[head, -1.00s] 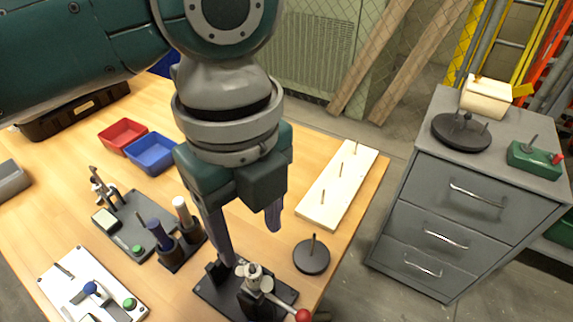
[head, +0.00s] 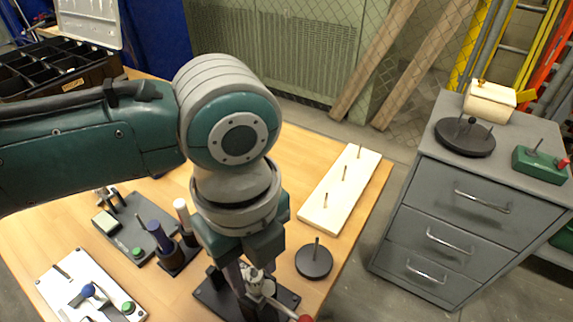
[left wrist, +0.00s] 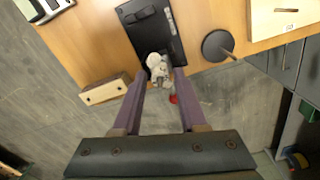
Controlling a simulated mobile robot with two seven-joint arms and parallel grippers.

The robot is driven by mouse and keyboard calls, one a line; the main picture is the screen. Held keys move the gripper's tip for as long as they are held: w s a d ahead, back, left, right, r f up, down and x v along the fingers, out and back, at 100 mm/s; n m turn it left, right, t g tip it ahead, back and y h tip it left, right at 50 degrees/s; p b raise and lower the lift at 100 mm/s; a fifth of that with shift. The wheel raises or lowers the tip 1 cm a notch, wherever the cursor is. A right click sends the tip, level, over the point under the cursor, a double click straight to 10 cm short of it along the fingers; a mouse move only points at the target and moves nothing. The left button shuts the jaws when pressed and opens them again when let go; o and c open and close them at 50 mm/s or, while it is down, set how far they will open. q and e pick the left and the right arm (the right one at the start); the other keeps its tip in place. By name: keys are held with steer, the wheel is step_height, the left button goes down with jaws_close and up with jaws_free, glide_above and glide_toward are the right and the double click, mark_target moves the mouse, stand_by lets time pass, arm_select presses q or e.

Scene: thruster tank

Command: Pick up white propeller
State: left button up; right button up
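The white propeller (head: 257,281) sits on a black fixture (head: 213,291) at the front edge of the wooden table. The fixture has a lever with a red knob (head: 305,318). In the left wrist view the propeller (left wrist: 157,65) shows just beyond and between my fingertips. My left gripper (head: 244,278) points down over the fixture; its fingers (left wrist: 160,76) stand apart, one on each side of the propeller. I cannot tell whether they touch it. The propeller is partly hidden by the gripper in the head view. My right gripper is not in view.
A black round base with a peg (head: 314,262) stands right of the fixture. A pale pegged board (head: 322,207) lies behind it. A dark stand with upright tools (head: 178,257) is close on the left. A grey drawer cabinet (head: 420,225) stands right, across a gap.

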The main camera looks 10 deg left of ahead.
arm_select(q)
jaws_close()
stand_by(0.4)
step_height(320, 180, up, 20)
steer(key=p, duration=0.3)
steer(key=shift+p, duration=0.35)
